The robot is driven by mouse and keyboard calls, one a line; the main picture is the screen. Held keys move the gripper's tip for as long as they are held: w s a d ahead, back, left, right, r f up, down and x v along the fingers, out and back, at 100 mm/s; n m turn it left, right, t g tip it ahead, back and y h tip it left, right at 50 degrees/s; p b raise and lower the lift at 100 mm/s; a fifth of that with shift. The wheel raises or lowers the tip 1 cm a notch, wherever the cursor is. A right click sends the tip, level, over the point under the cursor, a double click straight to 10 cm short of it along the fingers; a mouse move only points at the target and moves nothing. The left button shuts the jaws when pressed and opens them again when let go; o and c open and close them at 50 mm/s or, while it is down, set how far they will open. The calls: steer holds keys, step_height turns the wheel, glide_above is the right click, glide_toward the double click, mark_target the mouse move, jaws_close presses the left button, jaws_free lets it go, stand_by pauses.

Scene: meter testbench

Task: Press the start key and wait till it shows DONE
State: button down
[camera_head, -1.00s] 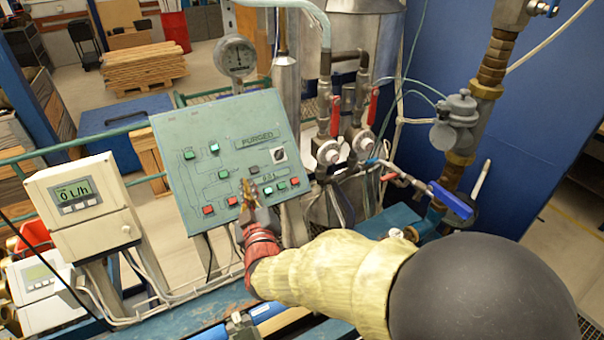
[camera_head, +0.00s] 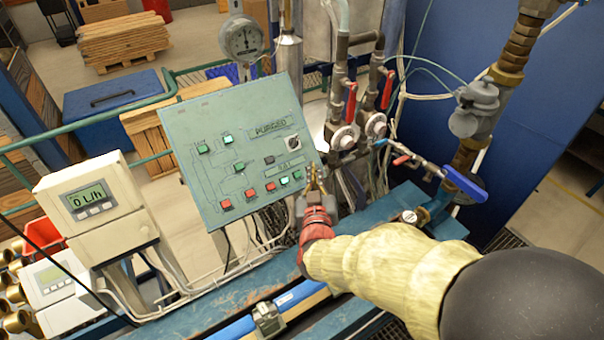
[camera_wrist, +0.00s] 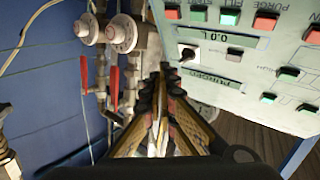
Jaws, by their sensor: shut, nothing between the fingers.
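The green control panel (camera_head: 215,150) stands tilted left of my gripper in the head view. Its upper display (camera_head: 270,128) reads PURGED. The small lower display (camera_head: 288,164) is hard to read there; in the wrist view the lower display (camera_wrist: 220,37) reads 0.0 L. Red and green keys (camera_head: 271,186) run along the panel's lower edge. My gripper (camera_head: 313,178) is shut and empty at the panel's lower right edge. In the wrist view its fingers (camera_wrist: 158,90) appear beside the panel.
Pipes with red-handled valves (camera_head: 350,105) rise right of the panel. A blue-handled valve (camera_head: 464,184) is further right. A flow meter (camera_head: 92,200) reading 0 L/h stands at the left. A dial gauge (camera_head: 242,40) is behind the panel.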

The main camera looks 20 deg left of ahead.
mark_target(300, 174)
steer(key=shift+a+f, duration=0.1)
steer(key=shift+w+a+f+b, duration=0.7)
steer(key=shift+a+f, duration=0.1)
steer(key=shift+f, duration=0.15)
steer(key=shift+w+a+f+b, duration=0.65)
steer(key=shift+w+a+f, duration=0.1)
steer(key=shift+a+f, duration=0.15)
steer(key=shift+w+a+f+b, duration=0.7)
steer(key=shift+a+f, duration=0.05)
steer(key=shift+f, duration=0.25)
steer(key=shift+a+f, duration=0.1)
steer(key=shift+w+a+f+b, duration=0.15)
steer(key=shift+w+b, duration=0.05)
steer(key=shift+b, duration=0.15)
steer(key=shift+w+a+f+b, duration=0.15)
steer(key=shift+a+f+b, duration=0.05)
steer(key=shift+f+b, duration=0.1)
stand_by(0.3)
steer(key=shift+r, duration=0.15)
steer(key=shift+s+d+r, duration=0.4)
steer(key=shift+d+r, duration=0.05)
steer(key=shift+d, duration=0.05)
steer(key=shift+r, duration=0.1)
